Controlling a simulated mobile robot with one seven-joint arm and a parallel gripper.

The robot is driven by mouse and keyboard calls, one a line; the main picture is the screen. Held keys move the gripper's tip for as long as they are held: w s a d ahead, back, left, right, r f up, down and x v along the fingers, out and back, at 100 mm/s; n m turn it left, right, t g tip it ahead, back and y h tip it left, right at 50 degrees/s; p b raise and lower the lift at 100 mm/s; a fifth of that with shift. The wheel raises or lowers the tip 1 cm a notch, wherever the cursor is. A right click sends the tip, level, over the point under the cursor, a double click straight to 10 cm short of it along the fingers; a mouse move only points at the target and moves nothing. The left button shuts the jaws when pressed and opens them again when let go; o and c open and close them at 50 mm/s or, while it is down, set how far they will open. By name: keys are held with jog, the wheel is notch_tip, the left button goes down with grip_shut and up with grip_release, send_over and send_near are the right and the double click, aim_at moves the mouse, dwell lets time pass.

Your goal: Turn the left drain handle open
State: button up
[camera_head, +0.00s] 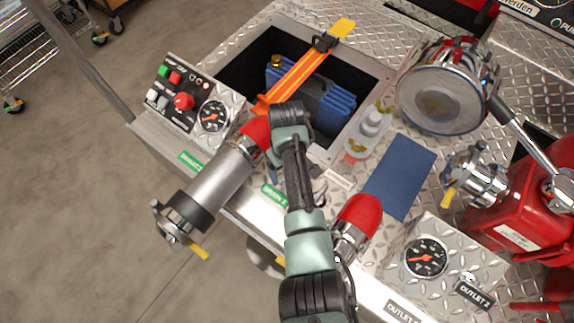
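My green-grey arm reaches up from the bottom centre, and its wrist bends down over the near edge of the pump panel. My gripper (272,172) shows only as a small dark part below the wrist; its fingertips are mostly hidden. A green label that seems to read drain (273,195) is on the front edge just left of my arm. I cannot make out the left drain handle; the wrist and forearm cover the panel there. A small chrome fitting (319,190) shows just right of the forearm, but I cannot tell if it is a drain handle.
A red-tipped grey pipe (222,182) with a yellow lever (200,252) juts out left of my arm. A second red cap (360,212) stands close on the right. A control box (187,100) with gauge is upper left, an open well with blue canister (325,98) behind.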

jog(key=shift+n+p, duration=0.4)
jog(key=shift+n, duration=1.3)
jog(key=o, duration=1.2)
notch_tip(320, 180, up, 13)
